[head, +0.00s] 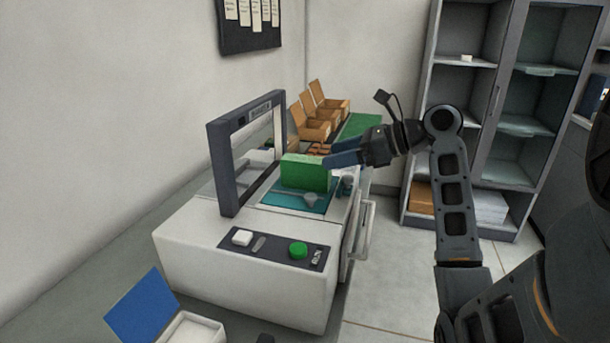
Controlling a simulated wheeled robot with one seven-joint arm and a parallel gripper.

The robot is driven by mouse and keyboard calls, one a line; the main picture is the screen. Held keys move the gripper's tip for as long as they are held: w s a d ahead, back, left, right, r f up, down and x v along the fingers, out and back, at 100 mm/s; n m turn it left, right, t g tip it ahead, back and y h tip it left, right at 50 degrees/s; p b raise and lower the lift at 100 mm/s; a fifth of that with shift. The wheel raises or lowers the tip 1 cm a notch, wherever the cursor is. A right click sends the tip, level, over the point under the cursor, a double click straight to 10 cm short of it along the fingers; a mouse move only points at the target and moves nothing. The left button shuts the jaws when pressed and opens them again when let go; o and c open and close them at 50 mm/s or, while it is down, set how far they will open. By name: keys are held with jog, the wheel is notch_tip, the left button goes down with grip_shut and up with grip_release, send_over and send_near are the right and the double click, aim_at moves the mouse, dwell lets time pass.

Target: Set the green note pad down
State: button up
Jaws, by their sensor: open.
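The green note pad (305,174), a thick green block, stands on the teal mat (277,197) on top of the white machine, just right of a dark upright frame (226,165). It appears to rest on the mat. My gripper (334,160) comes in from the right with its blue-grey fingers at the pad's right end. The gripper is open. I cannot tell whether a finger touches the pad, and the far finger is partly hidden.
The white machine (215,265) has a panel with a green button (298,250) and a white button (242,237). A small grey knob-like piece (311,199) sits on the mat's right side. Open cardboard boxes (320,110) stand behind. A shelf cabinet (465,130) is at right, a blue-lidded box (145,305) front left.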

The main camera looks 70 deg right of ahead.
aim_at(313, 160)
jog(key=x, duration=0.5)
jog(key=shift+w+f, duration=0.15)
jog(key=shift+w, duration=0.15)
jog(key=shift+c, duration=0.2)
jog(key=c, duration=1.2)
jog(key=shift+a, duration=0.1)
